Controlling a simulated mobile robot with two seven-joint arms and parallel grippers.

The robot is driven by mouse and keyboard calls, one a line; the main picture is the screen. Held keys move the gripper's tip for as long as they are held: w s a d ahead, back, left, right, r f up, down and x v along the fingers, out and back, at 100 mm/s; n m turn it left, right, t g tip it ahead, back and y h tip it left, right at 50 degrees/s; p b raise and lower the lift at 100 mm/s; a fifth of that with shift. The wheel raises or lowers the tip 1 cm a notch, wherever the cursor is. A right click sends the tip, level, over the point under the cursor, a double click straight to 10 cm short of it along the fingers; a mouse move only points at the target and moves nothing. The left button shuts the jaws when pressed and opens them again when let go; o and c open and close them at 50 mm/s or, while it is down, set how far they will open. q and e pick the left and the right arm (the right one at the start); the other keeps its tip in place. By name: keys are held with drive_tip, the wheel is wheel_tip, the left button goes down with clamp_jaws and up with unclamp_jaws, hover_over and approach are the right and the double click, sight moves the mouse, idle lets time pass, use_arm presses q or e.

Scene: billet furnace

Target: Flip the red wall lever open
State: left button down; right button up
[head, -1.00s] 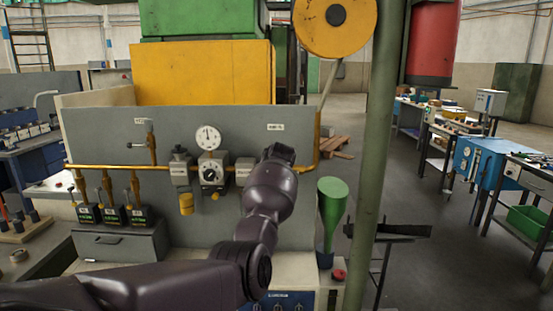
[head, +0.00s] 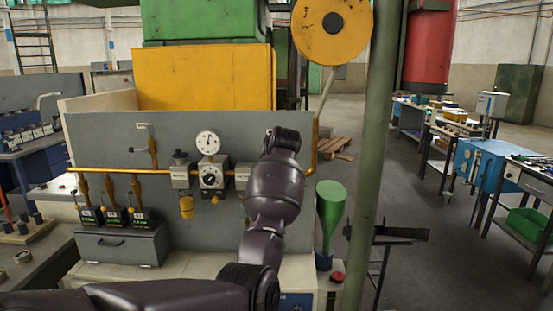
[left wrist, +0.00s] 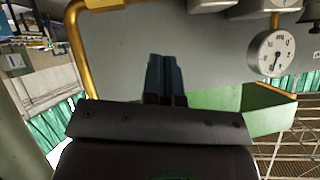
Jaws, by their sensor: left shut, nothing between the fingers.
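I cannot make out a red lever in either view. The grey wall panel (head: 230,125) that carries the gauge and piping is in front of me, and my left arm covers part of its right side. My left gripper (left wrist: 166,80) is shut and empty, with its dark fingers extending over the grey panel in the left wrist view. In the head view my own wrist hides the fingertips. My right gripper is in neither view.
A yellow pipe (head: 110,168) runs along the panel and turns up at its right edge. A round white gauge (head: 208,143) sits left of my wrist. A green funnel-like vessel (head: 331,205) and a green post (head: 372,150) stand to the right.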

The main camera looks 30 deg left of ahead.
use_arm(q)
drive_tip(key=shift+v, duration=1)
drive_tip(key=shift+w+r, duration=0.1)
